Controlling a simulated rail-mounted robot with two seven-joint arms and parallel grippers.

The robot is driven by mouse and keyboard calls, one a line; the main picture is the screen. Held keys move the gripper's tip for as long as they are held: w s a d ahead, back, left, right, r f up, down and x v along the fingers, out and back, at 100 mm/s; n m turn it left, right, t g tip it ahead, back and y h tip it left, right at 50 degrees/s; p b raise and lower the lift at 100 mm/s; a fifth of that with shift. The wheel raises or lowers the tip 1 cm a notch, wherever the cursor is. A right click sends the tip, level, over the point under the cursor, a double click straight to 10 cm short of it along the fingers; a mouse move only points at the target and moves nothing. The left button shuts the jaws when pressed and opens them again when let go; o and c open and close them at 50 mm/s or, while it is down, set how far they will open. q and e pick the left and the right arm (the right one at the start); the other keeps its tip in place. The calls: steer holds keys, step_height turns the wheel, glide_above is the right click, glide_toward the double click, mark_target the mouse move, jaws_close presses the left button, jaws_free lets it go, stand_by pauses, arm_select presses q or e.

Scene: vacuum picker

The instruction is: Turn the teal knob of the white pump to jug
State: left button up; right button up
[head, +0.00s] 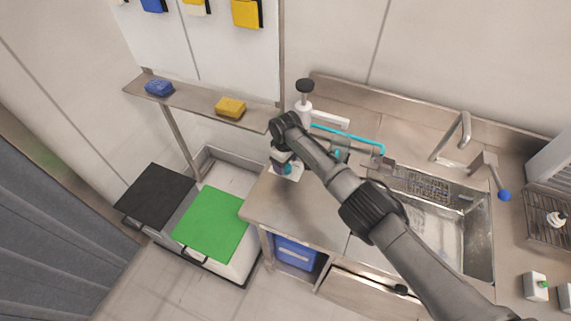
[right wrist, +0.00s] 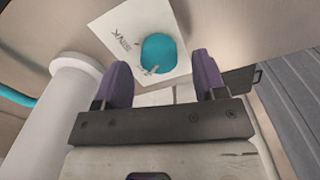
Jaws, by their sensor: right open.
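The white pump (head: 303,113) stands on the steel counter at the back, with a black top and a teal hose (head: 345,134). Its white column (right wrist: 72,110) rises at the left of the right wrist view. The round teal knob (right wrist: 158,52) sits on a white plate (right wrist: 130,28) with dark lettering that seems to read SINK, upside down; other lettering is hidden or unclear. My right gripper (right wrist: 162,78) is open and empty, its purple fingertips apart on either side of the knob's line, the knob showing just beyond them. In the head view my right gripper (head: 284,160) covers most of the knob.
A steel sink (head: 425,230) with tap lies right of the pump. A shelf (head: 195,98) with a blue sponge (head: 158,88) and a yellow sponge (head: 230,107) is at the left. Bins with a green lid (head: 210,222) and black lid (head: 155,194) stand below it.

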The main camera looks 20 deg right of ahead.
step_height(320, 180, up, 12)
steer(key=p, duration=0.1)
steer(key=shift+f+p, duration=0.15)
steer(key=shift+p, duration=0.2)
stand_by(0.4)
